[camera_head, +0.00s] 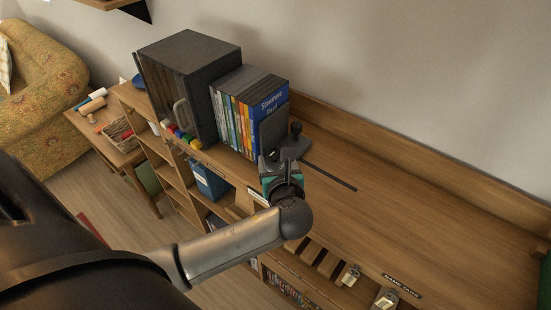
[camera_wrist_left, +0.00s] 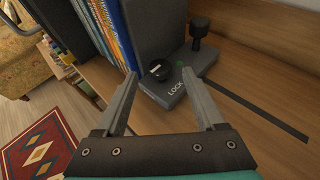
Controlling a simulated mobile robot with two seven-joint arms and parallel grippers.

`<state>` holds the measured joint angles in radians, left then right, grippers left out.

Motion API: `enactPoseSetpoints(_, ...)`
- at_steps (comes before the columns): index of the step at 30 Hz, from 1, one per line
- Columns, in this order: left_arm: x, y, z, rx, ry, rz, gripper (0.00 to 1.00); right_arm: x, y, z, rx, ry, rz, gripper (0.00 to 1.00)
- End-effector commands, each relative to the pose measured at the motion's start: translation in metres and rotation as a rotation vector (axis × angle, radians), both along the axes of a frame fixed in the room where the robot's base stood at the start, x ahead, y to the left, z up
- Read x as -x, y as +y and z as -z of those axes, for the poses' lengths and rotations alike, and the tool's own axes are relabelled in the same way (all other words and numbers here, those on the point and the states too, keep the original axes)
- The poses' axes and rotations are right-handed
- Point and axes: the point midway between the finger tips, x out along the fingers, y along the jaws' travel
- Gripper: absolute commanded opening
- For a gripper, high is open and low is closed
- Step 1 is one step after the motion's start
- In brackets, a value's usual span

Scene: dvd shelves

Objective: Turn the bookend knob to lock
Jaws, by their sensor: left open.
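The grey bookend (camera_head: 272,131) stands upright at the right end of the row of DVDs on the wooden shelf top. In the left wrist view, its flat base (camera_wrist_left: 178,88) carries a round black knob (camera_wrist_left: 160,70), a taller black post (camera_wrist_left: 199,28), a small green mark and the word LOCK. My left gripper (camera_head: 270,165) is at the bookend's front side. In the left wrist view, its two fingers (camera_wrist_left: 163,97) are spread apart and empty, with the knob lying ahead between their tips. I cannot tell any touch. My right gripper is not in view.
DVDs (camera_head: 249,105) and a dark case (camera_head: 190,75) stand left of the bookend. A dark slot (camera_head: 330,178) runs right from it along the top. The shelf top to the right is mostly clear. Metal clips (camera_head: 348,275) sit at the front edge.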

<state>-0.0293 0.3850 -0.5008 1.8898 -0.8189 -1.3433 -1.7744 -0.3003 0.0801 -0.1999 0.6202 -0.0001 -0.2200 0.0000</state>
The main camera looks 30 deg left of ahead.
Motion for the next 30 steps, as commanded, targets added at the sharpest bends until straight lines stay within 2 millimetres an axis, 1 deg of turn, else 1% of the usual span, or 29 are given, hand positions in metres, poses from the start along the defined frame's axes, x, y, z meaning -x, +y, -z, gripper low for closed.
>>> enactPoseSetpoints(1, -0.006, 0.005, 0.003, -0.002, -0.002, 0.000, 0.71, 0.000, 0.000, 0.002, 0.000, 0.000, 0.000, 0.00)
enactPoseSetpoints(6, -0.016, 0.013, 0.008, 0.000, -0.001, 0.001, 0.71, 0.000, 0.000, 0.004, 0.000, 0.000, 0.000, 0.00)
enactPoseSetpoints(16, -0.018, 0.015, 0.009, 0.001, -0.001, 0.001, 0.71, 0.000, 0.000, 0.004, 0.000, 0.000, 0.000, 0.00)
enactPoseSetpoints(30, -0.017, 0.014, 0.009, 0.000, 0.000, 0.001, 0.18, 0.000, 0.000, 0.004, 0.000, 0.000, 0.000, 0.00)
